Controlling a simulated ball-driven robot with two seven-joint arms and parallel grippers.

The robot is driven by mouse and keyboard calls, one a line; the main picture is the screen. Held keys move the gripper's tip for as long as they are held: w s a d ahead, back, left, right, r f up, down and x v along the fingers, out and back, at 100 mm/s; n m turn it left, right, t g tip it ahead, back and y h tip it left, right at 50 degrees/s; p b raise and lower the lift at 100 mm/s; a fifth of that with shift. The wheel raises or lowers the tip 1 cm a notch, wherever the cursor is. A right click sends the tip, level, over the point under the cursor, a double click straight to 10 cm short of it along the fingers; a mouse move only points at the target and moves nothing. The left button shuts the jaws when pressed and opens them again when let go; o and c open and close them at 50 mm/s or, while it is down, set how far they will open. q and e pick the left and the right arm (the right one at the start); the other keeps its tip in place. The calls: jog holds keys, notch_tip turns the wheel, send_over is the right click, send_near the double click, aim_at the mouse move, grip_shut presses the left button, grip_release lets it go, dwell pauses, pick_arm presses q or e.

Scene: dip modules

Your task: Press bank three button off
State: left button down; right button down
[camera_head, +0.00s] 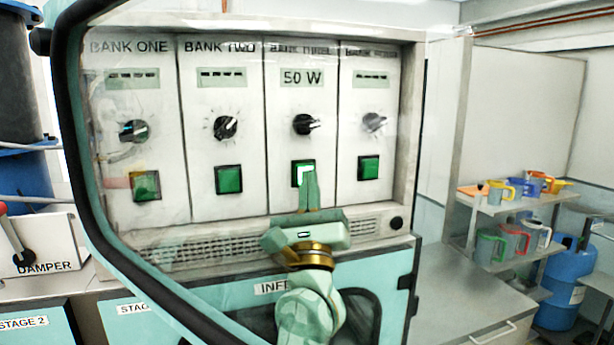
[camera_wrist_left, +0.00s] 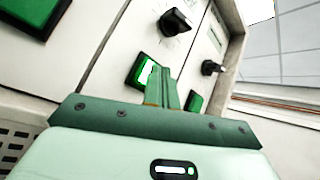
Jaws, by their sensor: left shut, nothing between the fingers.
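The bank three button (camera_head: 297,169) is a green square with a bright white lit patch. It sits below the bank three dial (camera_head: 304,125) and the display reading 50 W (camera_head: 302,78). My left gripper (camera_head: 311,177) is shut and empty, with its fingertips at the lower right of this button and covering part of it in the head view. In the left wrist view the shut fingertips (camera_wrist_left: 164,72) overlap the right side of the lit button (camera_wrist_left: 139,73). I cannot tell whether they touch it. My right gripper is not in view.
Green buttons of bank one (camera_head: 145,186), bank two (camera_head: 228,180) and the rightmost bank (camera_head: 368,168) flank it; their displays show dashes. A clear cover with a black edge (camera_head: 75,150) shows at left. Shelves with colored jugs (camera_head: 502,192) stand right.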

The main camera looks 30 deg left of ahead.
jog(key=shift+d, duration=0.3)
pick_arm(q)
jog(key=shift+a, duration=0.15)
jog(key=shift+w+a+r, duration=0.1)
jog(key=shift+a, duration=0.05)
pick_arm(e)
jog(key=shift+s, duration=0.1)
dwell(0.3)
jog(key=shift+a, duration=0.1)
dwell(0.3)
pick_arm(q)
jog(key=s+d, duration=0.4)
jog(key=shift+d, duration=0.4)
